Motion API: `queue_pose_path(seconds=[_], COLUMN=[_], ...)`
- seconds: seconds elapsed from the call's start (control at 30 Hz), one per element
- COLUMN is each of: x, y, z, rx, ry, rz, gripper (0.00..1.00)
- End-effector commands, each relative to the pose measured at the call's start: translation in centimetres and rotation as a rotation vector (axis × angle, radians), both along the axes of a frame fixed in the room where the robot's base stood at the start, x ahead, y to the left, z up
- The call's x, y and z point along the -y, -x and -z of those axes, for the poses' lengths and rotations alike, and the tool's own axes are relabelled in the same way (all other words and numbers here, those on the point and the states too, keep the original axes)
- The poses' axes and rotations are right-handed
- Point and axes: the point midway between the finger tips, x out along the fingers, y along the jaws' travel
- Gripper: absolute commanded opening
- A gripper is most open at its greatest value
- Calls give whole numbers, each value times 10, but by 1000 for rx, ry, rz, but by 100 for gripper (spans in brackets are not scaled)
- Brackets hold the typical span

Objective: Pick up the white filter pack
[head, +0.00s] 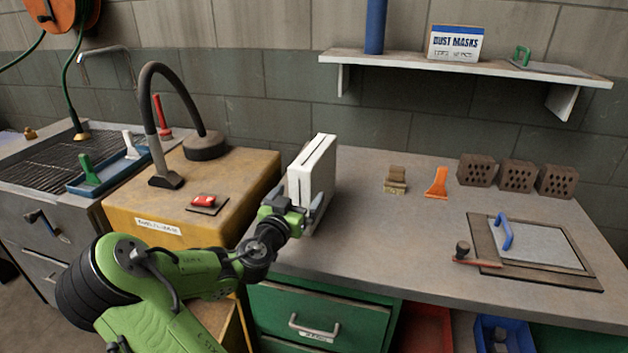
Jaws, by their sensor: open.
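The white filter pack (318,165) stands upright on the left part of the grey worktop, beside the yellow cabinet. It is a tall, narrow white block with a dark slot line along its top. My gripper (306,212) is at its lower front end, with a grey finger showing against its right side. The jaws are open. My arm and gripper hide the pack's lower front, so I cannot tell whether the fingers touch it.
The yellow cabinet (150,212) with a black hose (150,110) and a red switch (204,201) stands close left. A small brown block (396,181), an orange tool (437,184), hollow bricks (516,176) and a trowel board (540,247) lie right. The worktop's middle is clear.

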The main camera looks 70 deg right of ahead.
Motion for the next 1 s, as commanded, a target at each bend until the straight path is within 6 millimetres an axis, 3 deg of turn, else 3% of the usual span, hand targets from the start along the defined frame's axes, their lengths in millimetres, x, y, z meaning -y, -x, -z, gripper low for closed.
queue_pose_path(seconds=[0.23, 0.5, 0.9, 1.0], x=[44, 51, 50, 50], y=[-1, -3, -2, -2], z=[0, 2, 2, 1], rx=[0, 0, 0, 0], ry=[2, -1, -1, 0], rz=[1, -1, -1, -1], gripper=[98, 98, 38, 38])
